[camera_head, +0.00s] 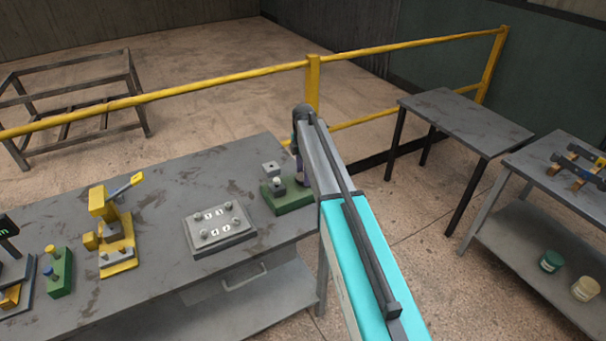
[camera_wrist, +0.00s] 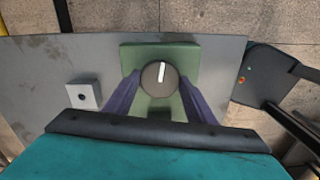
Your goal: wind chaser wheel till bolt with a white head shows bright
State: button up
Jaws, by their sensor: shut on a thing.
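The chaser wheel appears to be the round dark-grey knob (camera_wrist: 157,78) with a white line on its face, seen in the wrist view. It sits on a green base (camera_wrist: 187,54), which also shows in the head view (camera_head: 293,204) near the bench's right end. My gripper (camera_wrist: 160,80) reaches down over the base. Its two purple fingers are shut on the knob, one on each side. In the head view my gripper (camera_head: 298,168) partly hides the green fixture. A grey part with a pale top (camera_head: 277,184) shows there. I cannot tell a bright white-headed bolt.
A small grey block with a hole (camera_wrist: 83,95) stands beside the base. A grey plate (camera_head: 222,244) with numbered labels and several knobs lies left of it. A yellow clamp fixture (camera_head: 118,265) and a green block (camera_head: 60,273) are further left. A yellow rail (camera_head: 220,80) runs behind.

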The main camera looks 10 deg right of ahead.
jog(key=m+b, duration=0.3)
jog(key=m, duration=0.1)
jog(key=shift+f+m, duration=0.1)
jog(key=shift+m, duration=0.2)
jog(key=m+b, duration=0.2)
jog(key=m, duration=0.4)
jog(key=m+b, duration=0.2)
jog(key=m, duration=0.4)
jog(key=m+b, duration=0.1)
jog(key=m, duration=0.4)
jog(key=shift+m, duration=0.3)
jog(key=o, duration=1)
jog(key=shift+o, duration=0.2)
